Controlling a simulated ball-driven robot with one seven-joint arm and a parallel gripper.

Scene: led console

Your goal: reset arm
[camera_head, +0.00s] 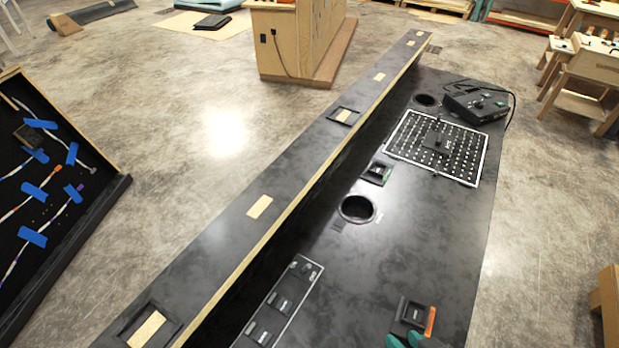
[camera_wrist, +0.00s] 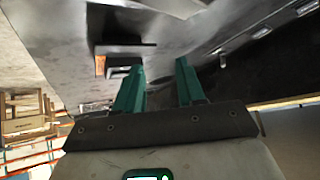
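My gripper (camera_wrist: 158,76) shows in the wrist view with its two teal fingers apart and nothing between them. Its teal fingertips (camera_head: 405,341) also show at the bottom edge of the head view, just below a small black switch block with an orange strip (camera_head: 414,314). The black block with its orange part (camera_wrist: 112,67) appears left of the fingers in the wrist view. I cannot tell whether the fingers touch the console. The black console top (camera_head: 440,235) spans the right half of the head view. Most of my arm is out of sight.
The console bears a perforated LED panel (camera_head: 437,147), a black control box (camera_head: 476,104), a round hole (camera_head: 357,209) and a row of switches (camera_head: 283,303). A raised ledge (camera_head: 290,180) runs along its left. A cable board (camera_head: 45,190) stands far left.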

